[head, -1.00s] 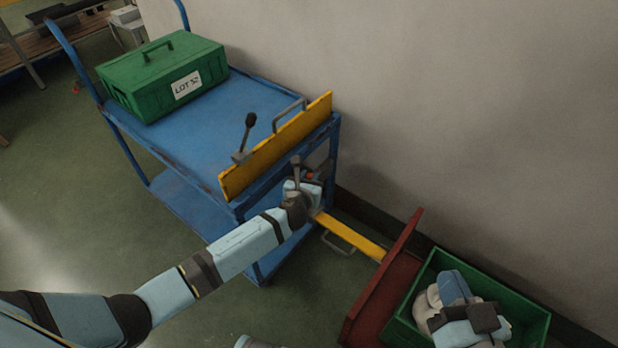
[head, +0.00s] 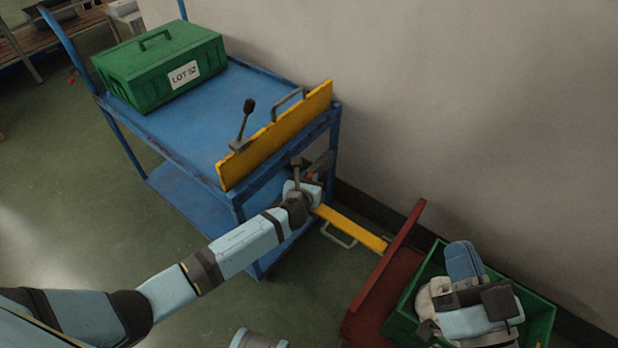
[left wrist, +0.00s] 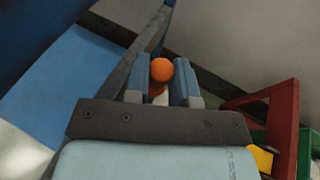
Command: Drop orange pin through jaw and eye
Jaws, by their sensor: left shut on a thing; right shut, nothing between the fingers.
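The orange pin shows as a round orange head (left wrist: 161,69) between the blue fingers of my left gripper (left wrist: 164,82) in the left wrist view. My left gripper is shut on it; its shaft is mostly hidden. In the head view the left gripper (head: 312,180) is at the cart's lower front corner, by the end of a yellow drawbar (head: 350,228). The jaw and eye are hidden behind the hand, so I cannot tell whether the pin is in them. My right gripper (head: 463,262) is shut and empty, over the green bin at the right.
The blue cart (head: 185,130) carries a green LOT 52 box (head: 160,68) and a yellow front board (head: 275,135) with a lever (head: 243,125). A red frame (head: 385,280) joins the drawbar, beside the green bin (head: 540,305). The wall is close on the right.

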